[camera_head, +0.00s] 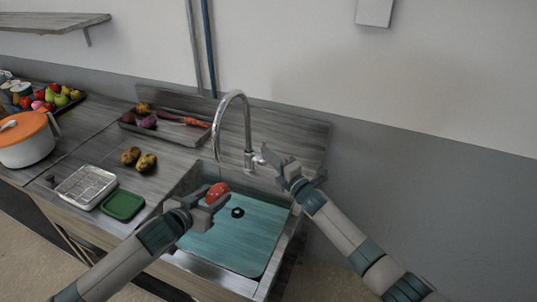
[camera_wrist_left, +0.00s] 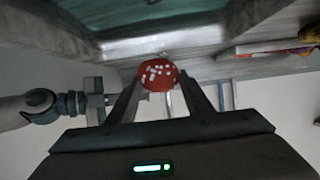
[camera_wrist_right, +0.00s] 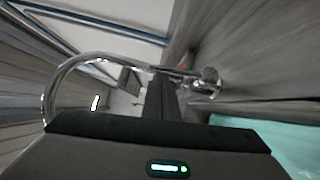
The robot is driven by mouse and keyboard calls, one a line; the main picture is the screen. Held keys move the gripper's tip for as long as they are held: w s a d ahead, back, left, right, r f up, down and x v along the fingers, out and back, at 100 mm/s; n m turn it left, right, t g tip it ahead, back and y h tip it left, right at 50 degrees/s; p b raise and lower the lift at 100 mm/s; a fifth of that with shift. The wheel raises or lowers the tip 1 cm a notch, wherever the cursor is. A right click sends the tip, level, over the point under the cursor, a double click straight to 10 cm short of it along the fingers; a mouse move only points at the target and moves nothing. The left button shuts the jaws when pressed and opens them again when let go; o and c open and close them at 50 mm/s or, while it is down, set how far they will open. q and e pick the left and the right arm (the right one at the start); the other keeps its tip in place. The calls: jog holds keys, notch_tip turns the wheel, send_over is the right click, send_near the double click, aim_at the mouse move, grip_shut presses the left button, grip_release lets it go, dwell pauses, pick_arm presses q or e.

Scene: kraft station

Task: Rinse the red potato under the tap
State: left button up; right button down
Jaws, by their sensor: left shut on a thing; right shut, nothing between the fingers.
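The red potato (camera_head: 217,191) is held between the fingertips of my left gripper (camera_head: 208,203), above the left part of the sink basin (camera_head: 235,245). It also shows in the left wrist view as a red lump with pale specks (camera_wrist_left: 158,74). The curved metal tap (camera_head: 247,125) stands at the back of the sink, behind and to the right of the potato. My right gripper (camera_head: 279,163) is shut and empty beside the tap's lower part, near its handle (camera_wrist_right: 210,76). I cannot tell whether it touches the handle. No water stream is visible.
A tray (camera_head: 165,130) with several vegetables lies behind the counter's middle. Two brown potatoes (camera_head: 146,162), a green sponge-like block (camera_head: 123,205) and a wire rack (camera_head: 86,186) are left of the sink. An orange-lidded pot (camera_head: 25,140) stands far left. The basin floor holds a dark drain (camera_head: 237,212).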

jog(key=shift+w, duration=0.15)
pick_arm(q)
jog(key=shift+s+r, duration=0.15)
jog(key=shift+s, duration=0.05)
pick_arm(e)
jog(key=shift+w+d+r, duration=0.35)
jog(key=shift+w+r, duration=0.4)
jog(key=shift+w, duration=0.15)
pick_arm(q)
jog(key=shift+w, duration=0.3)
jog(key=shift+s, duration=0.1)
pick_arm(e)
jog(key=s+d+f, duration=0.1)
jog(key=s+d, duration=0.4)
jog(key=s, duration=0.7)
jog(key=shift+s, duration=0.2)
pick_arm(q)
jog(key=shift+s, duration=0.1)
pick_arm(e)
jog(key=shift+d, duration=0.1)
